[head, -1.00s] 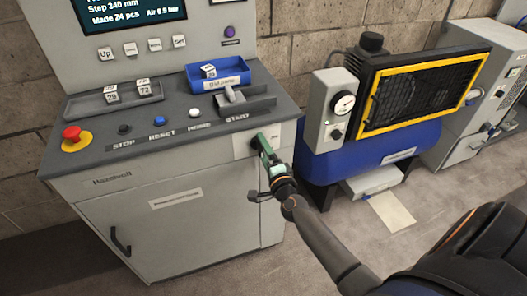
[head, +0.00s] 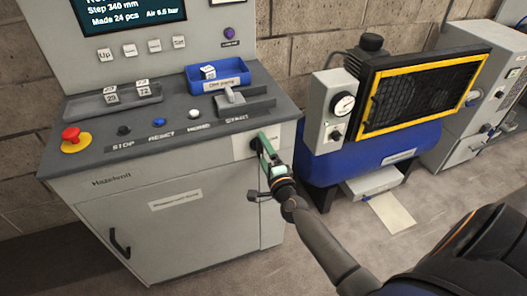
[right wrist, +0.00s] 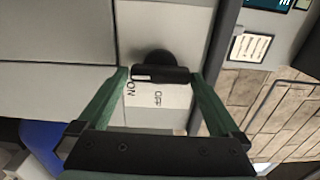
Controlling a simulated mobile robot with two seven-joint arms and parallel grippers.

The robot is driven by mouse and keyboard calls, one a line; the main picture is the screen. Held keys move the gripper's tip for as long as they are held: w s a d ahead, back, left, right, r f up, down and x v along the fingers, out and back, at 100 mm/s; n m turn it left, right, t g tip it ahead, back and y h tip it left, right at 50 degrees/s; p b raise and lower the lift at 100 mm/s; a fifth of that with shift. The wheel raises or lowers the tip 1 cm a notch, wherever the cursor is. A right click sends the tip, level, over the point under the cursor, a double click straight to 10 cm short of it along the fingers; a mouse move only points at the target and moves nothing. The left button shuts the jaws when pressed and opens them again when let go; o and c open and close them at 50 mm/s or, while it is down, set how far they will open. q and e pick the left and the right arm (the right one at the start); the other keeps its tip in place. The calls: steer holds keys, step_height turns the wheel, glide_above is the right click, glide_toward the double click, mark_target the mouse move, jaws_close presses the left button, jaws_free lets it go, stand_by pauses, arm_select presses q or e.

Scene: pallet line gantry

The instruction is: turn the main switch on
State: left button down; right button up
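The main switch (right wrist: 160,75) is a black bar handle on a round black base, on a pale plate marked ON and OFF. The handle lies across the right wrist view, its white-marked end at the left, on the side of the ON label. My right gripper (right wrist: 160,76) has its green fingers at the two ends of the handle, with no clear gap. In the head view my right gripper (head: 264,146) is at the upper right of the cabinet front and hides most of the switch. My left gripper is not in view.
The grey control cabinet (head: 80,215) carries a red stop button (head: 72,134), smaller buttons and a blue bin (head: 204,83). A blue compressor (head: 370,160) with a yellow-framed grille stands to the right. Floor is clear in front of the cabinet.

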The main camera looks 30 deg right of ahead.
steer(key=v, duration=1.2)
steer(key=shift+s, duration=0.3)
steer(key=s+a+f+n+g+y+p, duration=0.2)
steer(key=s+a+f+n, duration=0.4)
steer(key=n, duration=0.5)
steer(key=s+a+f+n+g+y+p, duration=0.1)
steer(key=s+a+f+n+g+y, duration=0.3)
steer(key=n, duration=0.8)
steer(key=s+a+f+g, duration=0.2)
steer(key=s+a, duration=0.2)
steer(key=a, duration=0.1)
steer(key=shift+s+f+y+p, duration=0.3)
steer(key=shift+y+p, duration=0.05)
steer(key=shift+y, duration=0.05)
